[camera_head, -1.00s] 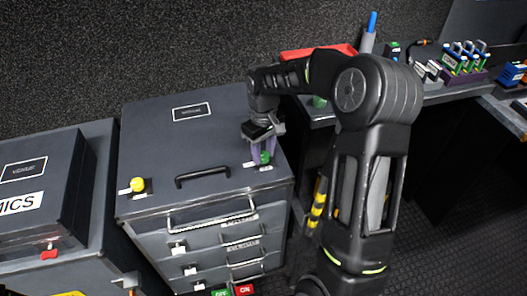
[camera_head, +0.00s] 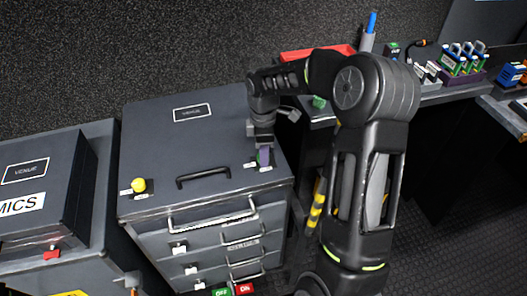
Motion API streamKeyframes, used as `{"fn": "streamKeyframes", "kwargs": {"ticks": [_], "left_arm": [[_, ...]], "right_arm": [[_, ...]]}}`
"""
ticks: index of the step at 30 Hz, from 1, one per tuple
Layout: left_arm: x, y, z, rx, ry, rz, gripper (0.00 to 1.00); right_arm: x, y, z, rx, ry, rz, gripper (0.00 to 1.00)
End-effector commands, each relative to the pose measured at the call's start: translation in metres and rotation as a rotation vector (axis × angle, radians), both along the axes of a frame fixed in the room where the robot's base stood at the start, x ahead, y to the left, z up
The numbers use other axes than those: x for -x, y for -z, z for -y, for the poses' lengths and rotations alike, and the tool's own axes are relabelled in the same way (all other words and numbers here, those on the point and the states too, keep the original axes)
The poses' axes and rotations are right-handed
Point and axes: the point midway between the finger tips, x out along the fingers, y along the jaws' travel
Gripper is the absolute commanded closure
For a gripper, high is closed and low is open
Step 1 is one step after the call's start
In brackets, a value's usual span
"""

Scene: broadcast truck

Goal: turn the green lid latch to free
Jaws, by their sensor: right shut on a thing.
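The green lid latch (camera_head: 259,164) is at the right front of the grey case's closed lid (camera_head: 215,140). Only a sliver of it shows; my gripper hides most of it. My right gripper (camera_head: 264,158) reaches down from above and is shut on the latch, its purple fingers around it. Small white labels lie beside the latch on the lid. My left gripper is not in view.
A yellow knob (camera_head: 138,185) and a black handle (camera_head: 203,176) sit on the same lid. Drawers with bar handles (camera_head: 212,216) are below. A dark case (camera_head: 35,185) stands at the left. A cluttered bench is at the right.

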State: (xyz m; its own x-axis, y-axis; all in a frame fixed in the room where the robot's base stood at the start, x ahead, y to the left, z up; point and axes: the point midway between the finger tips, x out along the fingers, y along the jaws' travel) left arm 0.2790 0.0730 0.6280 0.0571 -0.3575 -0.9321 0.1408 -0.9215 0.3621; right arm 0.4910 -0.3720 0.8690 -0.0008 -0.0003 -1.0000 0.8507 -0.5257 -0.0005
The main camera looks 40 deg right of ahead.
Motion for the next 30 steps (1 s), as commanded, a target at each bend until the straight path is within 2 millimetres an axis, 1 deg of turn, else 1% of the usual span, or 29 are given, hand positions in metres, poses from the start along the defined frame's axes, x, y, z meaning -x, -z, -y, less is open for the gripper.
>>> {"fn": "streamKeyframes", "kwargs": {"ticks": [6, 12, 18, 28, 29, 30], "left_arm": [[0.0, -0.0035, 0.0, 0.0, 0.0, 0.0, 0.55], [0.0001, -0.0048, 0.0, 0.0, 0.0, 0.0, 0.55], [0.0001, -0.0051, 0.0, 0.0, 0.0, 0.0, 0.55], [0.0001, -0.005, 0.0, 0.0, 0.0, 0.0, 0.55], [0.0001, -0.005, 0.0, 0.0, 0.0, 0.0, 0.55], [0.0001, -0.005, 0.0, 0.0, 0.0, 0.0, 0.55]], "right_arm": [[-0.0008, -0.001, 0.0001, 0.001, -0.155, 0.003, 1.0], [-0.0008, -0.0008, 0.0002, 0.001, -0.239, 0.003, 1.0], [-0.0009, -0.0006, 0.0001, 0.001, -0.27, 0.003, 1.0], [-0.0009, -0.0006, 0.0001, 0.001, -0.271, 0.003, 1.0], [-0.001, -0.0006, 0.0001, 0.001, -0.271, 0.003, 0.64], [-0.0009, -0.0006, 0.0001, 0.001, -0.271, 0.003, 0.61]]}}
